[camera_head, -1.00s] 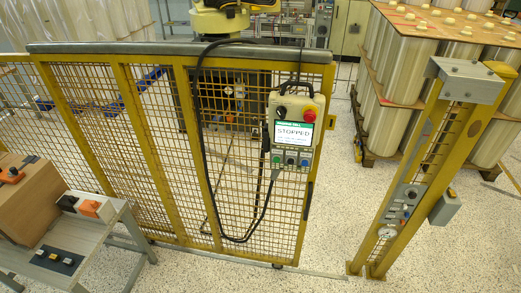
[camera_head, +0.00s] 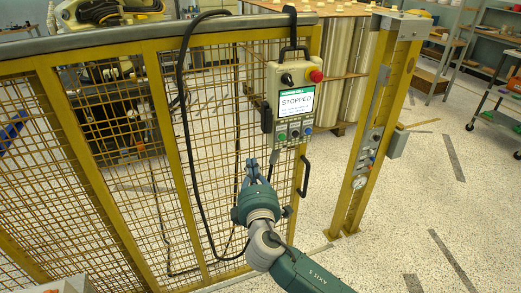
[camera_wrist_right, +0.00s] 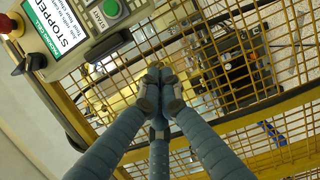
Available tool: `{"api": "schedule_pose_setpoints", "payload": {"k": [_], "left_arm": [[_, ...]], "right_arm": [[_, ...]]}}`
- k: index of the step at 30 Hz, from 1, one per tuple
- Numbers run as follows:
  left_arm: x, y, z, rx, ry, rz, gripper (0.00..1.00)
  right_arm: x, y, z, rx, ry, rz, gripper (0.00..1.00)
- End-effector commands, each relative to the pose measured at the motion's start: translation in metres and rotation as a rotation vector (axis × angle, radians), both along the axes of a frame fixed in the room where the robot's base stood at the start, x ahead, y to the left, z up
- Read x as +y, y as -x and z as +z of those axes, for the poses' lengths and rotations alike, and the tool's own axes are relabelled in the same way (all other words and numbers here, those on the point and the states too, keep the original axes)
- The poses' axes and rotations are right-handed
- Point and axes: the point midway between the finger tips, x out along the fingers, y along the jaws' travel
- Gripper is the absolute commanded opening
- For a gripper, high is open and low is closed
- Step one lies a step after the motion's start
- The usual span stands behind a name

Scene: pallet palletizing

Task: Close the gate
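The gate (camera_head: 166,140) is a yellow-framed mesh panel with a grey top rail. Its free right edge stands apart from the yellow post (camera_head: 372,130), with a gap between them. A black handle (camera_head: 304,175) is on that edge. A control pendant (camera_head: 295,103) reading STOPPED hangs on the gate; it also shows in the right wrist view (camera_wrist_right: 88,28). My right gripper (camera_head: 253,167) is in front of the mesh, below the pendant and left of the handle. Its fingertips are together with nothing between them in the right wrist view (camera_wrist_right: 160,85). My left gripper is not in view.
A black cable (camera_head: 187,130) loops down the gate's front. A pallet stack (camera_head: 350,70) stands behind the gap. Shelving (camera_head: 455,45) and a cart (camera_head: 500,110) are at the right. Speckled floor (camera_head: 420,220) right of the post is open.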

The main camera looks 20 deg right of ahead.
Motion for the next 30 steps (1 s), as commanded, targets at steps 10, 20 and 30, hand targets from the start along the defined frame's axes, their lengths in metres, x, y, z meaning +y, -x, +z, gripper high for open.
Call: {"api": "schedule_pose_setpoints", "payload": {"k": [10, 20, 30], "left_arm": [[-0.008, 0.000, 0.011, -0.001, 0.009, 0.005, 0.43], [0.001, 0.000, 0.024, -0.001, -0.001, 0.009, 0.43], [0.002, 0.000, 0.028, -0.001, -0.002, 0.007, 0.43]], "right_arm": [[-0.017, -0.056, 0.007, -0.007, 0.003, -0.003, 0.00], [-0.050, -0.093, 0.005, -0.003, 0.003, -0.002, 0.00], [-0.067, -0.092, 0.003, -0.005, -0.002, 0.000, 0.00]]}}
